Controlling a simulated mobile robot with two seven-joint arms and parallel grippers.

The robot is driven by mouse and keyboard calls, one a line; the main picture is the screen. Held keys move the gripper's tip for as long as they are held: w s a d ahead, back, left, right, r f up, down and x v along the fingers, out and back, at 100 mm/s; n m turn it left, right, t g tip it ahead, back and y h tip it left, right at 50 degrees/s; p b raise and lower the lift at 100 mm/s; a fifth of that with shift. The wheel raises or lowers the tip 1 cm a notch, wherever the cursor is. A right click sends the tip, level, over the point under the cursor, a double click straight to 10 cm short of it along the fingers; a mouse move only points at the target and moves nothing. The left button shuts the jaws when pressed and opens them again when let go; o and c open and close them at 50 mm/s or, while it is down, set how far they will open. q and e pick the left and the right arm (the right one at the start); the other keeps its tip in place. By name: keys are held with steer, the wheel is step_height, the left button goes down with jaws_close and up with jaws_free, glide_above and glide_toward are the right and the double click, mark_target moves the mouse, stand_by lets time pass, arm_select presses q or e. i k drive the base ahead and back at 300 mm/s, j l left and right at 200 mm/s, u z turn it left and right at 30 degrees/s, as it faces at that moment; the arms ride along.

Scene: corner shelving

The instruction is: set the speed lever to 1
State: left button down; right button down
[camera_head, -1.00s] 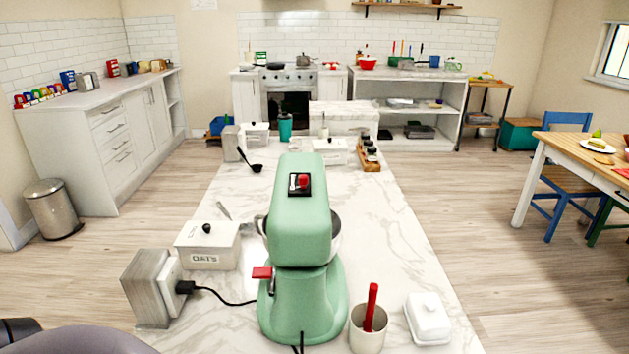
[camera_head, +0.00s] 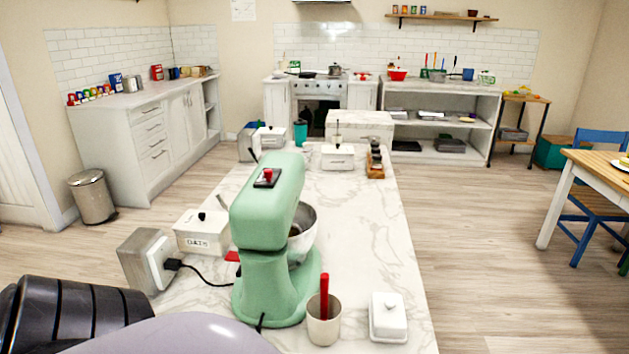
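The green stand mixer (camera_head: 268,240) stands on the near part of the marble counter. On top of its head is a black plate with a red knob (camera_head: 267,175). A second red lever (camera_head: 232,256) sticks out low on its left side, partly hidden by the body. Which of the two is the speed lever, and its setting, I cannot tell. The steel bowl (camera_head: 303,232) sits beneath the head, partly hidden. Dark and grey parts of my own body fill the lower left. Neither gripper shows.
Left of the mixer are a white oats box (camera_head: 203,232) and an outlet block (camera_head: 146,262) with the black cord (camera_head: 205,278). A cup with a red handle (camera_head: 324,320) and a white butter dish (camera_head: 388,317) stand at right. The counter (camera_head: 372,230) right of the mixer is clear.

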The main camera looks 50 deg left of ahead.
mark_target(269, 172)
steer(key=i+l+z, duration=0.35)
steer(key=i+l, duration=0.15)
steer(key=l, duration=0.15)
steer(key=i+l, duration=0.25)
steer(key=i, duration=0.2)
steer(key=i+l+z, duration=0.1)
steer(key=i, duration=0.35)
steer(key=i+u, duration=0.35)
steer(key=u, duration=0.15)
steer(key=i+l+u, duration=0.2)
steer(key=i+u, duration=0.45)
steer(key=u, duration=0.25)
steer(key=i+j+u, duration=0.1)
steer(key=u, duration=0.3)
steer(key=i+l+u, duration=0.1)
steer(key=i+u, duration=0.2)
steer(key=u, duration=0.15)
steer(key=i+l+u, duration=0.1)
steer(key=u, duration=0.3)
steer(key=i+l+u, duration=0.2)
steer(key=u, duration=0.25)
steer(key=i+l+u, duration=0.2)
steer(key=u, duration=0.25)
steer(key=i+l+u, duration=0.2)
steer(key=u, duration=0.25)
steer(key=i+l+u, duration=0.15)
steer(key=l+u, duration=0.2)
steer(key=i+l+u, duration=0.15)
steer(key=l+u, duration=0.55)
steer(key=i+l, duration=0.05)
